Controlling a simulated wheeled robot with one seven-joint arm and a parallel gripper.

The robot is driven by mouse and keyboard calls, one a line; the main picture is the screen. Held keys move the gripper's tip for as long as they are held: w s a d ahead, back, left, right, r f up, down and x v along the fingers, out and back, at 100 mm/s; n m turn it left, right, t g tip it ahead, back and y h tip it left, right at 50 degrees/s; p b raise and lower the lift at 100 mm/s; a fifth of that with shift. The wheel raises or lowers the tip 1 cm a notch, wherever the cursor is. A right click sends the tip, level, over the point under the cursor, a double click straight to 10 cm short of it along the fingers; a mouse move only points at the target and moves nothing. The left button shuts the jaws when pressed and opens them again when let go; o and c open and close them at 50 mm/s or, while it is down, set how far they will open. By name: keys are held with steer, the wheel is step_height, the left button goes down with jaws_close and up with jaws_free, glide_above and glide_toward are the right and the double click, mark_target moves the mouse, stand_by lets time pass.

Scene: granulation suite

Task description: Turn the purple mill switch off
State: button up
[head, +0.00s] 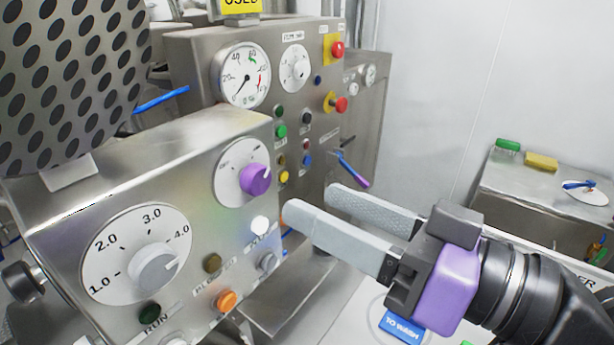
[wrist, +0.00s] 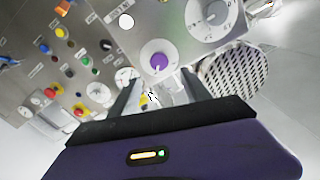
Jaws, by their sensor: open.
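The purple mill switch (head: 255,179) is a round knob on a white dial, on the front of the near steel panel in the head view. Its pointer ridge is turned toward the upper right of the dial. The knob also shows in the wrist view (wrist: 159,62), just beyond my fingers. My gripper (head: 308,201) is open and empty, to the right of the knob and slightly lower, apart from it. In the wrist view the two fingers (wrist: 157,88) stand apart, with the knob between their lines.
A larger grey speed dial (head: 154,266) and several push buttons, including an orange one (head: 226,300), share the panel. Behind stands a taller panel with gauges (head: 243,75), red emergency buttons (head: 337,50) and a purple-blue lever (head: 353,170). A side table (head: 540,185) stands right.

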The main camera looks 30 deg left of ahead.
mark_target(262, 181)
steer(key=a, duration=0.2)
steer(key=a+p, duration=0.1)
steer(key=a, duration=0.4)
steer(key=shift+w+a+f+p, duration=0.2)
steer(key=shift+w+a+p, duration=0.05)
steer(key=shift+a+p, duration=0.15)
steer(key=shift+c, duration=0.5)
jaws_close()
